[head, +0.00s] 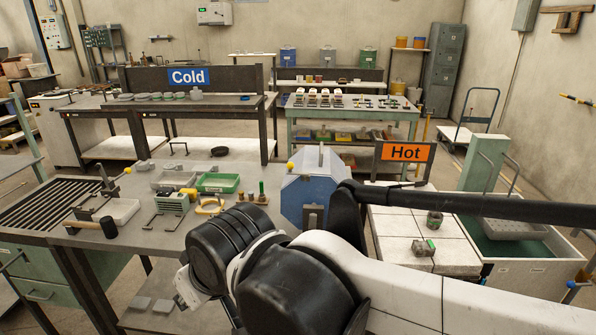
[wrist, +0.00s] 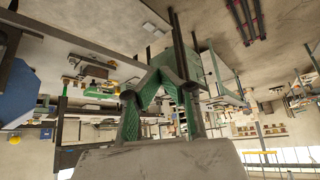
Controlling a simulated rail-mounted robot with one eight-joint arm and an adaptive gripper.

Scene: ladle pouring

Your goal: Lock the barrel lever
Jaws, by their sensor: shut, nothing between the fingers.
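The barrel (head: 302,193) is a blue, many-sided drum at the right end of the grey workbench in the head view. A yellow knob (head: 290,166) shows at its upper left edge; it looks like the lever's end, but its link to the barrel is unclear. Part of the barrel's right side is hidden behind my dark arm part. In the wrist view a blue surface, likely the barrel (wrist: 17,92), is at the left edge, with a yellow knob (wrist: 14,140) below it. My gripper (wrist: 160,78) has green-padded fingers, shut and empty, apart from the barrel. I cannot make it out in the head view.
A "Hot" sign (head: 405,152) stands behind a white tiled table (head: 395,225) right of the barrel. On the workbench (head: 150,240) are a green tray (head: 218,182), a yellow-handled tool (head: 209,206) and a black-headed hammer (head: 103,227). A "Cold" table (head: 200,103) stands behind.

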